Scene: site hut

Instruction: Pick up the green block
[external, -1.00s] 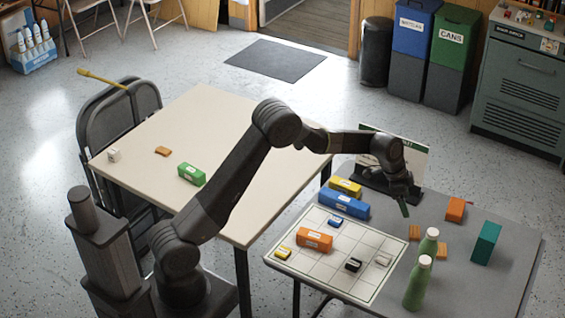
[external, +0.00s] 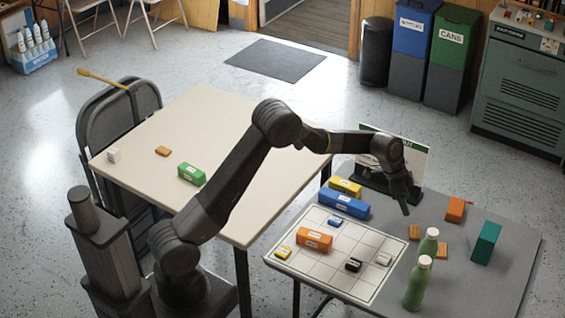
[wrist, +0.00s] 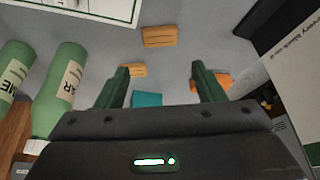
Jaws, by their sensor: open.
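The green block (external: 192,174), a long box with white labels, lies on the cream table at the left, far from my gripper. It does not show in the wrist view. My gripper (external: 406,203) hangs over the grey table at the right, beside the sign. In the wrist view its two dark green fingers (wrist: 161,72) are spread apart with nothing held between them. A teal block (external: 486,243) stands upright on the grey table to the right of my gripper; part of it shows beyond my gripper's body in the wrist view (wrist: 147,99).
Two green bottles (external: 417,285) stand near the front of the grey table (external: 500,290). Orange pieces (external: 455,209) lie near my gripper. A gridded board (external: 340,262) holds several small blocks. The cream table (external: 225,130) is mostly clear; a chair (external: 105,125) stands behind its left edge.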

